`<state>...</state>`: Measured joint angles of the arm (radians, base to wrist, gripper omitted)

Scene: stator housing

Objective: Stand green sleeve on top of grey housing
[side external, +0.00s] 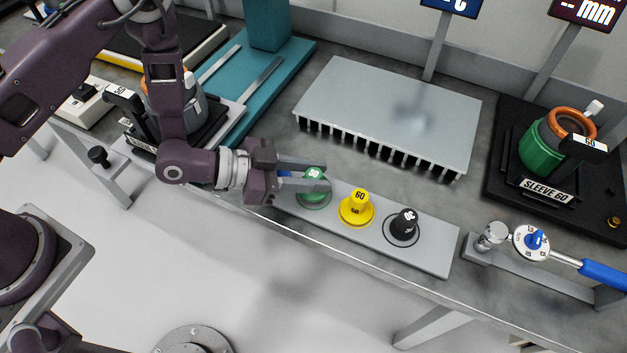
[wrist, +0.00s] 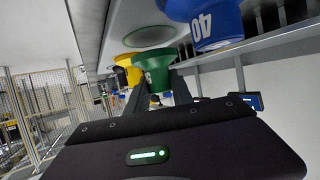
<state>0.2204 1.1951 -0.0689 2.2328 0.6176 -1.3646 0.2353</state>
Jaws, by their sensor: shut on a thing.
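My gripper (side external: 322,174) is shut on a green plug (side external: 314,174), a stepped piece with a wide flange. In the wrist view the green plug (wrist: 151,77) sits between my fingers, apart from an empty ring mark (wrist: 150,36) on the rack. A green sleeve (side external: 538,151) with an orange coil at its top stands on a black base at the right, behind a "SLEEVE 60" plate. The grey housing (side external: 190,108), with orange at its top, stands on a fixture at the left, partly hidden by my arm.
The grey rack (side external: 430,259) also holds a yellow plug (side external: 357,208), a black plug (side external: 404,225) and a blue plug (wrist: 212,25) marked 40. A grey finned block (side external: 390,105) lies behind it. A blue-handled tool (side external: 538,240) rests at the right.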

